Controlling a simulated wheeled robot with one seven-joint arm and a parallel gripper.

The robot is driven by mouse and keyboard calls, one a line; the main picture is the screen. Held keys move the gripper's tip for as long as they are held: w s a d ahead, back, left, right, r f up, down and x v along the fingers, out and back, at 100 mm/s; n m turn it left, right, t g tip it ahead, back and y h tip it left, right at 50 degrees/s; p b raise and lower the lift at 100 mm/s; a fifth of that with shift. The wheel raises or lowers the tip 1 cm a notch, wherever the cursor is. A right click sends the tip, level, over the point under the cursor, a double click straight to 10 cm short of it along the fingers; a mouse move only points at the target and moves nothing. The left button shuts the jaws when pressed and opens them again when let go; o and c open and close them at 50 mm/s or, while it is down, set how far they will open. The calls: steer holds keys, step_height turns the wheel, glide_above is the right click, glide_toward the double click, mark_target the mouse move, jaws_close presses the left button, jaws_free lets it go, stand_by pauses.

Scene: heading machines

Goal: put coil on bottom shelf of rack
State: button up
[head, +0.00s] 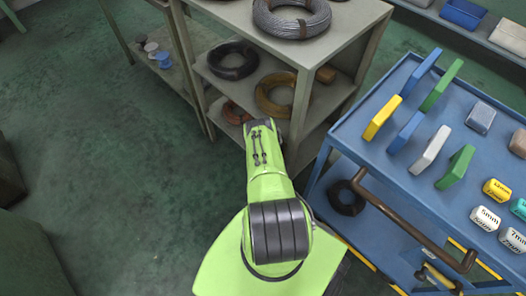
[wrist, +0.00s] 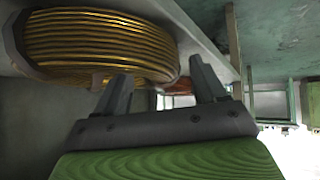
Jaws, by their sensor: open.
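The grey rack (head: 338,62) holds several coils. A grey wire coil (head: 291,27) lies on its top. A black coil (head: 233,70) and a brass-coloured coil (head: 262,98) lie on the shelf below. An orange coil (head: 232,113) shows partly on a lower shelf. In the wrist view a brass-coloured coil (wrist: 95,45) fills the upper left. My gripper (wrist: 163,85) is open, with empty space between its fingers. The left finger overlaps the coil's edge in the picture; I cannot tell whether it touches. In the head view my arm hides the gripper and part of the rack's lower front.
A blue cart (head: 375,158) stands right of the rack, with upright boards and small boxes on top. A bench with spools (head: 158,55) stands at the back left. The green floor (head: 110,170) at left is clear.

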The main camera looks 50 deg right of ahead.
steer(key=p+v, duration=0.6)
steer(key=v, duration=0.6)
